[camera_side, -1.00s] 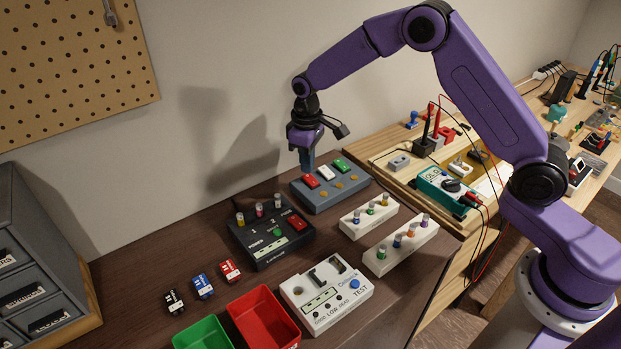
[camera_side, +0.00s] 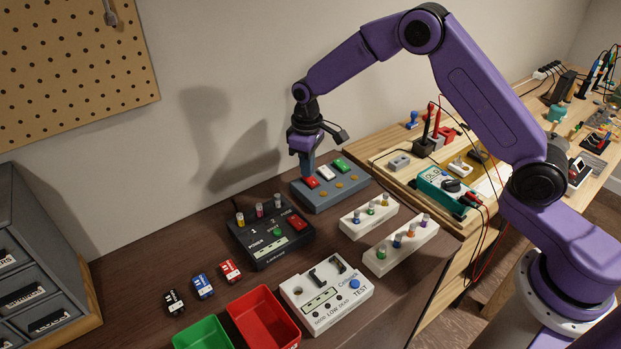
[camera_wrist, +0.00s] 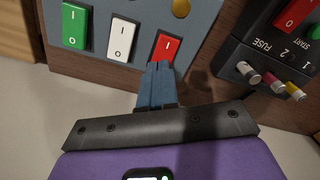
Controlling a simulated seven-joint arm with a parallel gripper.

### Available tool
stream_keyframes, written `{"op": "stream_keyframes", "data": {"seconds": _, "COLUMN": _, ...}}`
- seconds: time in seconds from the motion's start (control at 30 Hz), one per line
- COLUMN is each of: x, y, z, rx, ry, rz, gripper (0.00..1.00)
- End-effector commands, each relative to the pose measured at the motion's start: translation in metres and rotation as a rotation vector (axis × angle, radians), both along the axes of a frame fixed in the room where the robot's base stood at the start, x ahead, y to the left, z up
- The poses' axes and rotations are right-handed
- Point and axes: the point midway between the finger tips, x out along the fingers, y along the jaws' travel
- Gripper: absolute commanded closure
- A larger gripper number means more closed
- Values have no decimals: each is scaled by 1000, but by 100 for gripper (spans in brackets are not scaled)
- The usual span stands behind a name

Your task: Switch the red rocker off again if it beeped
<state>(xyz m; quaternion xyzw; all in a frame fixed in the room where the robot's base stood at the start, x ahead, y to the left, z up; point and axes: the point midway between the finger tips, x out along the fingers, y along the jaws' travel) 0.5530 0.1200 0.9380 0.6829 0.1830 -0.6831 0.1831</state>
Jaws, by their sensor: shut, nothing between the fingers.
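The red rocker (camera_side: 311,182) is at the left end of a grey-blue switch box (camera_side: 345,191), beside a white rocker (camera_side: 326,172) and a green rocker (camera_side: 342,164). In the wrist view the red rocker (camera_wrist: 167,47) shows its "I" mark; its lower end is hidden by my fingertips. My gripper (camera_side: 307,176) is shut with nothing in it, pointing down at the red rocker's wall-side end. In the wrist view my gripper (camera_wrist: 158,68) reaches that end; whether it touches cannot be told. Round amber lamps (camera_wrist: 181,8) sit beside the rockers; none clearly glows.
A black fuse tester (camera_side: 270,236) with its own red switch (camera_side: 298,223) stands just in front-left. White fuse racks (camera_side: 369,217) stand in front, and a white battery tester (camera_side: 326,293) nearer. The wall is close behind my gripper.

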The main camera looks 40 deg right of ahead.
Motion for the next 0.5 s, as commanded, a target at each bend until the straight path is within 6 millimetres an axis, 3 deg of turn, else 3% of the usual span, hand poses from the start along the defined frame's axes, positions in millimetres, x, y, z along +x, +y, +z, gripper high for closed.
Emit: {"op": "stream_keyframes", "data": {"seconds": 0.5, "x": 0, "y": 0, "z": -7, "rx": -1, "ry": 1, "rz": 0, "gripper": 100}}
